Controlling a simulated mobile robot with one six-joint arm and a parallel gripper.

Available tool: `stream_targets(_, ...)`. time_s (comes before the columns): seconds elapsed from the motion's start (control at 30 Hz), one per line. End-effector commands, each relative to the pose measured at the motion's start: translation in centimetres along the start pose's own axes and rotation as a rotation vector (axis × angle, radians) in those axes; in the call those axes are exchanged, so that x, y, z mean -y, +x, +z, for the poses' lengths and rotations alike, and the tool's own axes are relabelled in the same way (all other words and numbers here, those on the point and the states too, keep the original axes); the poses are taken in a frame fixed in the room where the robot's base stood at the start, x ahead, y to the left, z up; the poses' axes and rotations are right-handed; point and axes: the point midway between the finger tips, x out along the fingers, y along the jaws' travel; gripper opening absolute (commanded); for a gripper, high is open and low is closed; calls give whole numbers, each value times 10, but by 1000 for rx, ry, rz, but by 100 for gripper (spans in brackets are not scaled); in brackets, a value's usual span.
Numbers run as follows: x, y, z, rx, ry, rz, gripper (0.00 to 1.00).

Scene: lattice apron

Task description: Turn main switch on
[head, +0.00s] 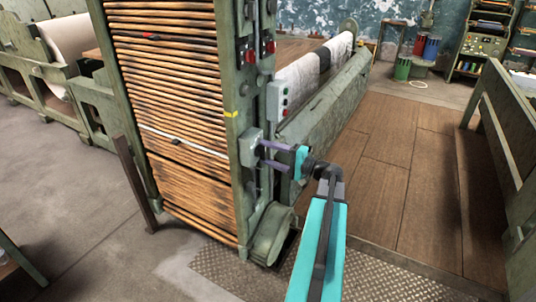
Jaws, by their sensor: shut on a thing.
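A small grey switch box (250,147), which I take to be the main switch, is fixed to the green end post of the loom, below a yellow mark. My gripper (263,153) reaches to it from the right, its two purple fingers one above the other. The fingertips are at the box's right side and shut on its small handle. The handle is mostly hidden between the fingers, so its on or off position cannot be told.
A control box (282,100) with coloured buttons sits just above my gripper. Red knobs (271,47) are higher on the post. A green rounded housing (270,236) is below. Wooden floor (400,150) lies clear on the right, beside a green frame (510,150).

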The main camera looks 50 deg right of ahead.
Motion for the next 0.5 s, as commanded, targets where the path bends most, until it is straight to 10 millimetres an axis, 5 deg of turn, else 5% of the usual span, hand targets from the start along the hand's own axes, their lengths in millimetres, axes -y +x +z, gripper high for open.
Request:
stream_targets(0.4,-2,0,1,2,14,2,32)
stream_targets(0.43,-2,0,1,2,14,2,58)
stream_targets(0.5,-1,0,1,1,14,2,70)
